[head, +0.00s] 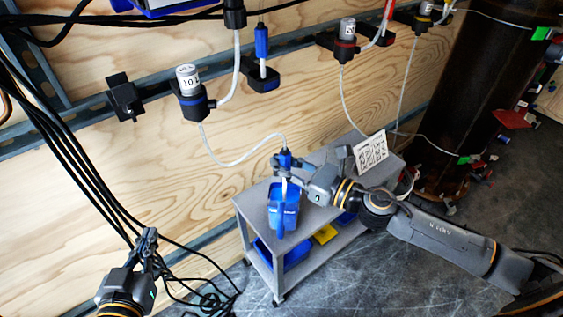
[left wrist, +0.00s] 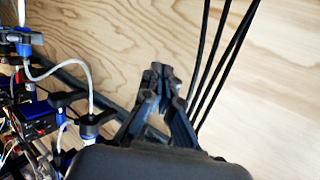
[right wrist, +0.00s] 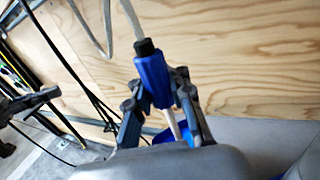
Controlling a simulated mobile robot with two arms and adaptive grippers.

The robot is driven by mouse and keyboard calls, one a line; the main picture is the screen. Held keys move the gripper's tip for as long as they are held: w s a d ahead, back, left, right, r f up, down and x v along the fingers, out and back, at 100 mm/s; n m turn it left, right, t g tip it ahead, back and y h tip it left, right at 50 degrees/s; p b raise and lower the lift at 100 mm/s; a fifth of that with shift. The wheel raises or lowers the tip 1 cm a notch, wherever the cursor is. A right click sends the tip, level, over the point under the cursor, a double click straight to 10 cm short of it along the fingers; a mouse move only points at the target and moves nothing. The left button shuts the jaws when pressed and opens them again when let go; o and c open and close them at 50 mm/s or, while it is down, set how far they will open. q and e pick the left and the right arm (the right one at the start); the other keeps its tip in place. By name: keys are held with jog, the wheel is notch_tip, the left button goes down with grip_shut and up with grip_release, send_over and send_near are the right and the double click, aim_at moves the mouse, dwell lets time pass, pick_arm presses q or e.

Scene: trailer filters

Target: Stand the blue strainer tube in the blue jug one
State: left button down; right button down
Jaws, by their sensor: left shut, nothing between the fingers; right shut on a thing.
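The blue strainer tube (head: 285,157) has a blue body with a black cap, a clear hose from its top and a pale lower stem. My right gripper (head: 279,172) is shut on it and holds it nearly upright over the blue jug (head: 284,220). In the right wrist view the tube (right wrist: 154,80) tilts slightly between the fingers; its stem points down at the jug (right wrist: 163,136), mostly hidden by my gripper. I cannot tell whether the stem tip is inside the jug. My left gripper (head: 149,240) is shut and empty, low at the left, away from the jug.
The jug stands on a grey cart (head: 252,212) with a blue bin (head: 290,255) on its lower shelf. A marker board (head: 371,151) stands on the cart. Black cables (head: 75,140) hang near my left gripper. A filter unit (head: 190,92) is mounted on the wooden wall.

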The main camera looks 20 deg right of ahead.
pick_arm(q)
jog(key=shift+w+d+r+t+h+b, duration=0.2)
jog(key=shift+r+t, duration=0.35)
jog(key=shift+r, duration=0.3)
jog(key=shift+w+d+r+t+h+b, duration=0.1)
jog(key=shift+w+d+r+t+b, duration=0.1)
jog(key=shift+r+t, duration=0.5)
pick_arm(e)
jog(key=shift+f, duration=0.4)
dwell(0.6)
pick_arm(q)
jog(key=shift+d+r+t+h+b, duration=0.15)
jog(key=shift+r+t, duration=0.3)
jog(key=shift+r, duration=0.5)
jog(key=shift+d+r+t+h+b, duration=0.1)
jog(key=shift+r+t+h+b, duration=0.25)
jog(key=shift+r, duration=0.55)
pick_arm(e)
jog(key=shift+f, duration=0.5)
jog(key=c, duration=1.1)
grip_release()
pick_arm(q)
jog(key=shift+r, duration=0.1)
pick_arm(e)
jog(key=shift+s+d, duration=0.3)
jog(key=shift+s, duration=0.15)
jog(key=v, duration=1.1)
jog(key=shift+w+d, duration=0.1)
